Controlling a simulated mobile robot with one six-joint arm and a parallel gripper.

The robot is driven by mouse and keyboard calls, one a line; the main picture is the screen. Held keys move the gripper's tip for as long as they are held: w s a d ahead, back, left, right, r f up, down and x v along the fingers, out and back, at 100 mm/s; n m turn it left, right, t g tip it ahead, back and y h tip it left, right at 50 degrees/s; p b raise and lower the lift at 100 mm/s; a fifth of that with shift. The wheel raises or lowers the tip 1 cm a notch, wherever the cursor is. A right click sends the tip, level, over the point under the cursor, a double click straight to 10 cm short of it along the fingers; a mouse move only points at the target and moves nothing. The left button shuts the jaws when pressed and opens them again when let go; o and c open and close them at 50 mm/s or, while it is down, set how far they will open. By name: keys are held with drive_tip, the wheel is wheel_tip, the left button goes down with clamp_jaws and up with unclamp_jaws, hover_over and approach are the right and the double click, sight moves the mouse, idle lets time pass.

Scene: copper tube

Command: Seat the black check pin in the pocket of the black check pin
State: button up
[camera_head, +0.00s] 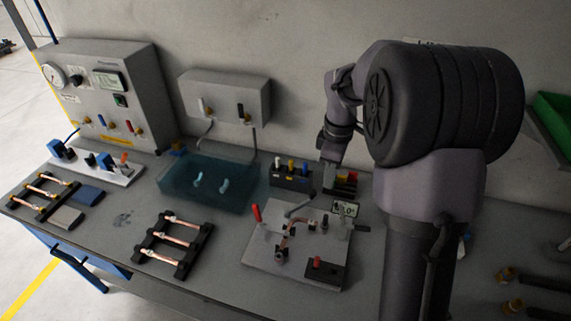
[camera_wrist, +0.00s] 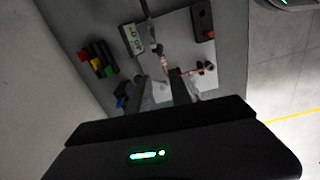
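My gripper (camera_head: 328,178) is at the back of the bench, beside the black block (camera_head: 292,178) with blue and yellow pins. In the wrist view its two dark fingers (camera_wrist: 160,92) stand apart, with pale surface visible between them and no held thing discernible. The block with red, yellow and green pieces (camera_wrist: 97,60) lies left of the fingers. It also shows in the head view (camera_head: 346,184), just right of the gripper. I cannot single out the black check pin or its pocket; dark parts blend with the black blocks.
A pale fixture plate (camera_head: 262,262) with copper tube, a red-handled clamp and a small display (camera_head: 345,209) lies in front. A blue translucent tray (camera_head: 205,205) is left of the blocks. A black rack (camera_head: 150,262) holds copper tubes. A grey test panel (camera_head: 105,60) stands far left.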

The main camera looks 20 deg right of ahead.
sight(326, 216)
drive_tip(key=shift+n, duration=0.4)
drive_tip(key=f+b, duration=0.1)
drive_tip(key=f, duration=0.5)
drive_tip(key=f+b, duration=0.2)
drive_tip(key=f, duration=0.4)
drive_tip(key=f+b, duration=0.2)
drive_tip(key=f, duration=0.4)
drive_tip(key=shift+d+f, duration=0.3)
drive_tip(key=shift+d, duration=0.05)
drive_tip(key=shift+r, duration=0.1)
drive_tip(key=shift+c, duration=0.5)
clamp_jaws()
